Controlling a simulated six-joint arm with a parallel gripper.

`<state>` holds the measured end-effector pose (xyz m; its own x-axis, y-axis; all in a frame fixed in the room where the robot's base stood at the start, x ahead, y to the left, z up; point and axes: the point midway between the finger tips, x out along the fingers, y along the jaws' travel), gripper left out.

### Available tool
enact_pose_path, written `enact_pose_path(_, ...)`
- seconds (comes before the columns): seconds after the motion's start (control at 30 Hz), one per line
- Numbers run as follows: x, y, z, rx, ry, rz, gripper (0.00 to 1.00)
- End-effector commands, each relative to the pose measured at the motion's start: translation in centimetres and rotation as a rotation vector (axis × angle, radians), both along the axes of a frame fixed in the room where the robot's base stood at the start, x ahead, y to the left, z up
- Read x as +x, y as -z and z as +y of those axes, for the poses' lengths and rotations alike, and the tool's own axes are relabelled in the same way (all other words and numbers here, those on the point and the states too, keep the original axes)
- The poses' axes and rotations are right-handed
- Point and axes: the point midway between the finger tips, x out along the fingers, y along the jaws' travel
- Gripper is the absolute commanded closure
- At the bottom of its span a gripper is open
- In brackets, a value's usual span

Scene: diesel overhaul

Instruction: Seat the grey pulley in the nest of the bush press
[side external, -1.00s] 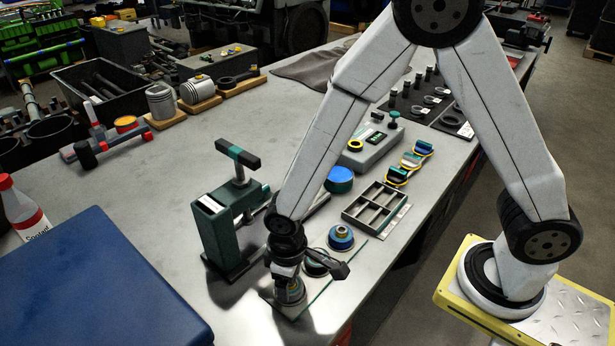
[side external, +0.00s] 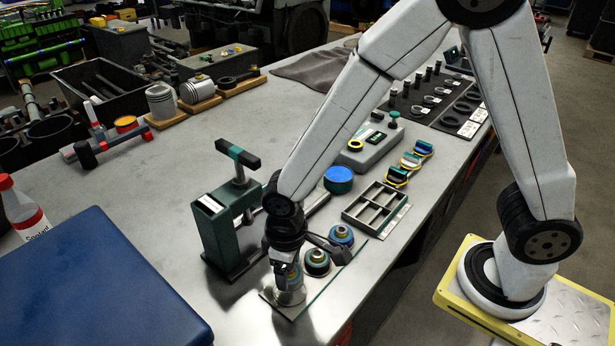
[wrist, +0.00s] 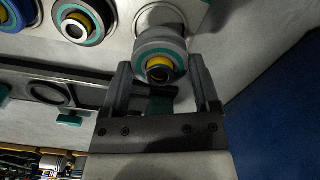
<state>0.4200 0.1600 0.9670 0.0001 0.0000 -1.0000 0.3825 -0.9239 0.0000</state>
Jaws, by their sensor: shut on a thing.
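My gripper (wrist: 161,66) is shut on the grey pulley (wrist: 150,48), a grey disc with a teal ring and a yellow and dark centre. In the side view my gripper (side external: 288,278) is just above the near end of the pulley plate (side external: 283,312). The pulley is held over a bare pale round spot, apart from it. The green bush press (side external: 222,232) stands to the left of my gripper, with a black-ended T-handle on top. My arm partly hides its working side. A dark ring (wrist: 48,92) in the wrist view may be its nest; I cannot be sure.
A black pulley (side external: 316,262) and a blue pulley (side external: 341,236) sit on the plate beside my gripper. A grey divided tray (side external: 375,208) and a blue round tin (side external: 339,180) lie beyond. A blue case (side external: 95,290) fills the near left.

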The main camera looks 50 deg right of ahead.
Motion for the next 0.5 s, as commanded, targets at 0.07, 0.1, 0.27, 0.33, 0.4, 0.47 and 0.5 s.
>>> enact_pose_path(0.07, 0.04, -0.33, 0.02, 0.001, 0.0, -0.002, 0.8)
enact_pose_path(0.1, 0.04, -0.43, 0.02, 0.001, 0.0, -0.002, 0.8)
enact_pose_path(0.27, 0.02, -0.61, 0.01, 0.0, 0.0, -0.001, 0.8)
enact_pose_path(0.33, 0.01, -0.6, 0.0, 0.0, 0.0, -0.001, 0.8)
enact_pose_path(0.4, 0.01, -0.59, 0.0, 0.0, 0.0, -0.001, 0.8)
enact_pose_path(0.47, 0.02, -0.59, 0.01, 0.0, 0.0, -0.001, 0.8)
enact_pose_path(0.5, 0.02, -0.61, 0.01, 0.0, 0.0, -0.001, 0.8)
